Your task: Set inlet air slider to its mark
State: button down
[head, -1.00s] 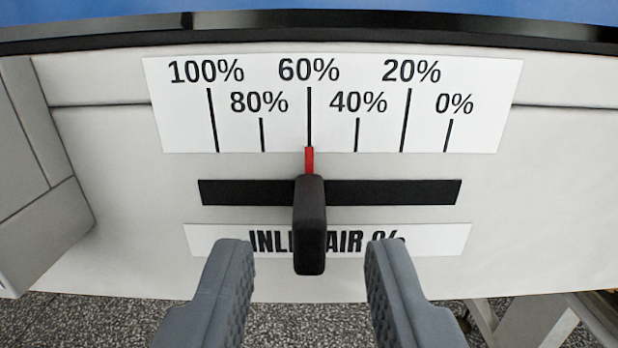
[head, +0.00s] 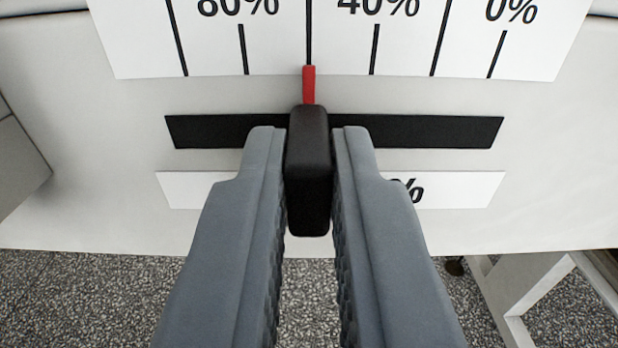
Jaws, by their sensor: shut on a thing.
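The inlet air slider has a black knob (head: 308,175) that sticks out of a dark horizontal slot (head: 430,132). Its red pointer (head: 309,85) stands above the knob and lines up with the line under 60%, between 80% and 40%. The white scale plate (head: 440,60) is above the slot, with its top cut off by the picture edge. My gripper (head: 309,155) is shut on the knob, one grey finger on each side. The fingers hide most of the label plate (head: 460,190) below the slot.
The pale machine panel (head: 90,200) surrounds the slot. A box-like grey part (head: 20,160) stands at the left edge. A light frame leg (head: 530,290) shows at the lower right. Speckled floor (head: 80,300) lies below the panel.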

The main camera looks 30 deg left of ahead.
jog(key=shift+s+a, duration=0.55)
jog(key=shift+a, duration=0.3)
jog(key=c, duration=1.5)
grip_release()
jog(key=shift+d, duration=0.1)
